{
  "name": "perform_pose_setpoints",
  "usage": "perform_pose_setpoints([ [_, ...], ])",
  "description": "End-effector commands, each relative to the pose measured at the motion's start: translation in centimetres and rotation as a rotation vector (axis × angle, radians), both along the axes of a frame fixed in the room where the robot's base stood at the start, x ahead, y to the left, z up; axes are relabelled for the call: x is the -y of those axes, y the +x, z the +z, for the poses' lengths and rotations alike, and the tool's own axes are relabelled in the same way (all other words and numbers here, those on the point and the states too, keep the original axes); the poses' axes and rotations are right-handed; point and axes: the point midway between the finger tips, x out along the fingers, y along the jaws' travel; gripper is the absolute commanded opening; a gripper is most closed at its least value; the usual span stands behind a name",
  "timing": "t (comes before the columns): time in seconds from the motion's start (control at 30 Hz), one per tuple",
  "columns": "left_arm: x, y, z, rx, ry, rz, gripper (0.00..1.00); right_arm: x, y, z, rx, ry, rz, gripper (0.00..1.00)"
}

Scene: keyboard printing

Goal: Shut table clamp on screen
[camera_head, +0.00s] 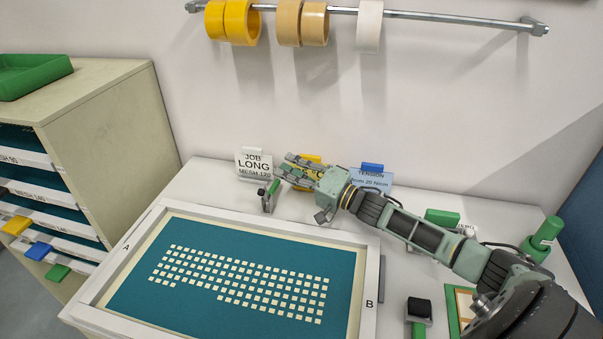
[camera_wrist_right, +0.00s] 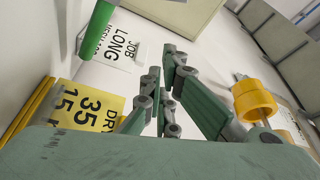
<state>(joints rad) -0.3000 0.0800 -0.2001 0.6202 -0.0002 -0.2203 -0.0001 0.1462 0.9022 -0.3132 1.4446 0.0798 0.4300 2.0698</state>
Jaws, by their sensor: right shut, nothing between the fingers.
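The screen (camera_head: 255,275) is a teal mesh with rows of small pale squares in a white frame marked A and B, lying on the table. A small clamp with a green handle (camera_head: 273,188) stands at the frame's back edge. A second clamp with a black block and green handle (camera_head: 418,312) stands right of the frame. My right gripper (camera_head: 287,168) is shut and empty, just above and behind the back clamp, apart from it as far as I can tell. Its fingers (camera_wrist_right: 162,62) show in the wrist view, with a green bar (camera_wrist_right: 97,28), likely the clamp handle, to their left. My left gripper is not in view.
A JOB LONG card (camera_head: 253,163), a yellow card (camera_head: 305,168) partly behind my gripper, and a blue TENSION card (camera_head: 372,178) stand along the back. A green bottle (camera_head: 545,235) is at right. Tape rolls (camera_head: 302,22) hang on a wall rail. A drawer cabinet (camera_head: 115,125) stands left.

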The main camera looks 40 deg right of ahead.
Motion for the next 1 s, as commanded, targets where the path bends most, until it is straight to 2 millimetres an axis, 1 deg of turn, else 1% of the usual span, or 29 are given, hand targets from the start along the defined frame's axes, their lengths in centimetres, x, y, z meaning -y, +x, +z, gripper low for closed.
perform_pose_setpoints([
  [0.03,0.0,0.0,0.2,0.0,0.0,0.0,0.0,-0.3,0.7,0.3,0.003,0.004,0.0,0.0],
  [0.17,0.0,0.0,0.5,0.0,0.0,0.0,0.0,-0.9,2.1,0.5,0.003,0.001,0.0,0.0],
  [0.3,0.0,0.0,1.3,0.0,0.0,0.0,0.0,-2.2,0.9,-0.3,-0.004,0.005,0.002,0.0],
  [0.5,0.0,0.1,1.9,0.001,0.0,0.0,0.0,-3.4,-0.2,-0.9,-0.001,0.003,0.0,0.0],
  [0.67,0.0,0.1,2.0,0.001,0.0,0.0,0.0,-3.7,-0.5,-1.1,0.0,0.001,0.0,0.0],
  [1.0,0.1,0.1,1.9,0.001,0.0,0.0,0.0,-3.8,-0.6,-1.2,0.007,-0.008,0.001,0.0],
])
